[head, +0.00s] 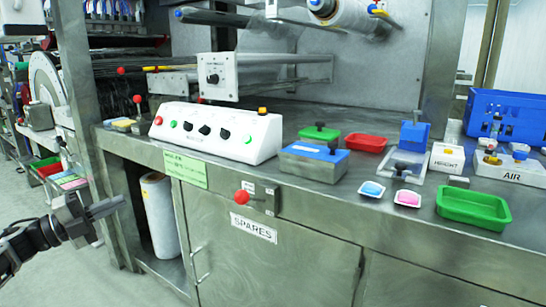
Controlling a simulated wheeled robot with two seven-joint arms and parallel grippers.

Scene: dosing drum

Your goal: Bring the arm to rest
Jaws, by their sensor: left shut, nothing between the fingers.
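My left gripper (106,209) is at the lower left of the head view, in front of the bench's left leg and below the bench top. Its arm comes in from the left edge. Its fingers point right and are shut, with nothing held between them. It is apart from the bench. My right gripper is not in view.
A steel bench (330,200) fills the middle and right. On it are a white control box (222,135), a blue-lidded box (314,158), a green tray (473,206) and a red tray (366,142). A red-knobbed lever (242,197) sticks out in front. Floor at lower left is clear.

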